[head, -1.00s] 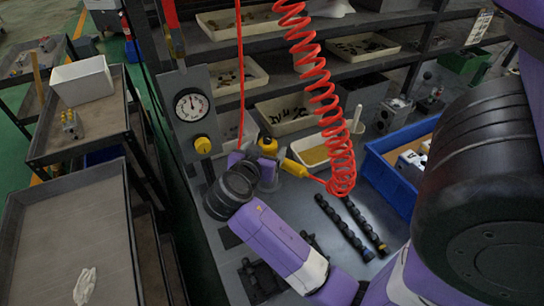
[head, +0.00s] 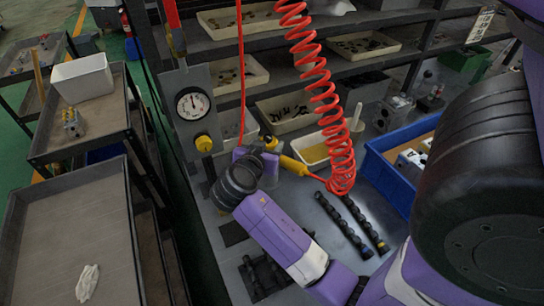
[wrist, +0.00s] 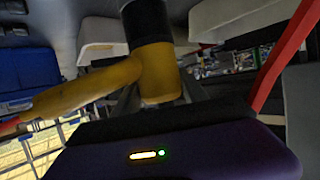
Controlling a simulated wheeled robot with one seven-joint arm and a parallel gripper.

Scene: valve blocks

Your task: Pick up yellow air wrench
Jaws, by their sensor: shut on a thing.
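The yellow air wrench (head: 293,165) is at the back of the grey workbench (head: 228,262), beside the gauge panel. Its red hose runs from the handle end toward the coil. My gripper (head: 268,155) is at the wrench, and my purple wrist hides part of the contact. In the wrist view the wrench (wrist: 155,70) fills the space between my fingers, with its black end up and its yellow handle stretching to the left. My gripper (wrist: 160,94) is shut on the wrench body. Whether the wrench touches the bench is unclear.
A red coiled hose (head: 322,100) hangs just right of the wrench. A pressure gauge (head: 193,104) stands to its left. A blue crate (head: 385,178) and two black manifold bars (head: 343,228) lie to the right. A tray with yellow contents (head: 312,150) is behind.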

